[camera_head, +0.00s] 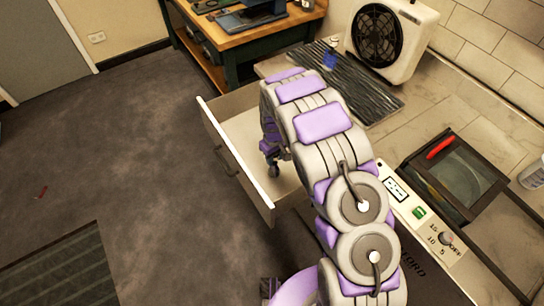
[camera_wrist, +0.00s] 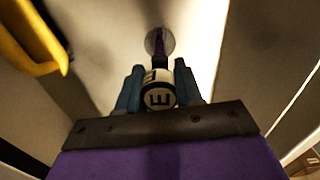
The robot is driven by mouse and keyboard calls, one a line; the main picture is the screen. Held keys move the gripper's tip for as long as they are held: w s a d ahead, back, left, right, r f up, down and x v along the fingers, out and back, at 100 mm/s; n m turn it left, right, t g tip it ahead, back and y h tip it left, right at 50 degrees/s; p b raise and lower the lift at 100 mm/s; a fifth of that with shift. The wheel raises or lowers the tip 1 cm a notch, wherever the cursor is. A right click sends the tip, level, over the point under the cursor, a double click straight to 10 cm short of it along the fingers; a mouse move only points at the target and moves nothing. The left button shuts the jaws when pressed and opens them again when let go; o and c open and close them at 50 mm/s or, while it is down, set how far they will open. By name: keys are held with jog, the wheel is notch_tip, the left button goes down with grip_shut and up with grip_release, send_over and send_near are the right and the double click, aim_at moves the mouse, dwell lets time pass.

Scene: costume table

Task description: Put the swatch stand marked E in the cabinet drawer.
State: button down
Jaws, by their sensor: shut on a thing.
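The swatch stand marked E (camera_wrist: 160,93) shows in the wrist view as a white end with a black E, with a dark post and a pale round disc beyond. My gripper (camera_wrist: 158,88) is shut on it, one blue-grey finger on each side. In the head view the cabinet drawer (camera_head: 238,172) is pulled open, and my gripper (camera_head: 271,168) reaches down inside its walls. The stand cannot be made out there. Whether its base touches the drawer floor, I cannot tell.
A yellow curved thing (camera_wrist: 35,40) is at the upper left of the wrist view. On the counter are a white fan (camera_head: 385,40), a dark striped mat (camera_head: 350,85) and a dark glass-topped box (camera_head: 455,180). A wooden workbench (camera_head: 245,40) stands behind the drawer.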

jog(key=shift+a+f, duration=0.4)
jog(key=shift+a, duration=0.2)
jog(key=shift+d, duration=0.4)
jog(key=c, duration=1)
grip_release()
jog(key=o, duration=0.3)
jog(key=shift+a, duration=0.15)
jog(key=shift+o, duration=0.2)
jog(key=shift+a, duration=0.15)
jog(key=o, duration=0.4)
jog(key=shift+d, duration=0.2)
jog(key=shift+r, duration=0.15)
jog(key=shift+r+p, duration=1.45)
jog(key=shift+r, duration=1.9)
